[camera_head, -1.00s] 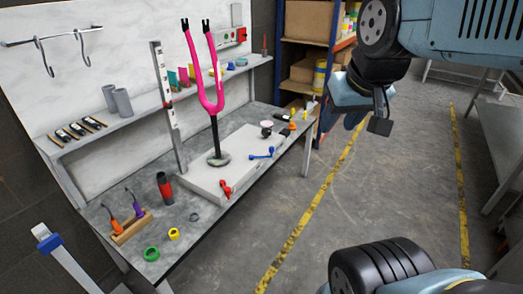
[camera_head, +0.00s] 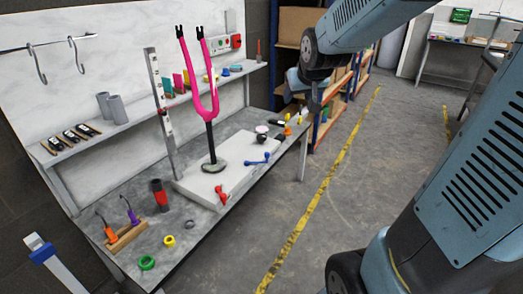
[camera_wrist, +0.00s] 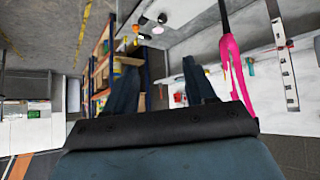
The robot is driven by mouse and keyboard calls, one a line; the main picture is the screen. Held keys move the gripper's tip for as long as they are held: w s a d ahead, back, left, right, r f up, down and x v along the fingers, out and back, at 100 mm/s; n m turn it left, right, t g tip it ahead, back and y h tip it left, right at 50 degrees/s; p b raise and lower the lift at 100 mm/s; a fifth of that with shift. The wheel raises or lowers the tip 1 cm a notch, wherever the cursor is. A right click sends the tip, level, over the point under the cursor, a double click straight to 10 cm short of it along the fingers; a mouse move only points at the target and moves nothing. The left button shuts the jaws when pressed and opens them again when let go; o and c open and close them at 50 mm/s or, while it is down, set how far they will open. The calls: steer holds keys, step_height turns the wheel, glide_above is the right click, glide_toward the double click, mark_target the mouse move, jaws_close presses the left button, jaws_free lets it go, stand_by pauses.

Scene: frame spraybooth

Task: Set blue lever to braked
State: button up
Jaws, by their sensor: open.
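The blue lever (camera_head: 254,160) sits on the front right part of a white base plate (camera_head: 240,176) on the workbench. It lies low and nearly flat, with a round knob end. A red lever (camera_head: 222,195) is on the same plate, nearer to the front. A pink fork (camera_head: 208,95) stands upright on a black post on the plate. My gripper (camera_head: 305,92) is in the air beyond the bench's right end, up and to the right of the blue lever. In the wrist view its fingers (camera_wrist: 160,65) are apart and empty. I cannot make out the blue lever there.
A shelf (camera_head: 150,110) with small items runs along the back panel. A red-black cylinder (camera_head: 160,194) and a tool holder (camera_head: 127,236) stand on the bench's front left. A blue-and-orange rack (camera_head: 345,85) is behind the gripper. The floor right of the bench is clear.

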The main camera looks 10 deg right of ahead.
mark_target(268, 156)
steer(key=w+f+n+t+y, duration=0.1)
steer(key=w+f+t, duration=0.1)
steer(key=w+f, duration=0.9)
steer(key=w+f+t, duration=0.3)
steer(key=w+f, duration=0.6)
steer(key=w, duration=0.5)
step_height(268, 156, down, 27)
steer(key=d+t, duration=0.1)
steer(key=t, duration=0.3)
steer(key=shift+m+y, duration=0.3)
steer(key=shift+m, duration=0.1)
steer(key=w, duration=1.3)
steer(key=shift+a+r, duration=0.2)
steer(key=shift+a, duration=0.15)
jaws_close()
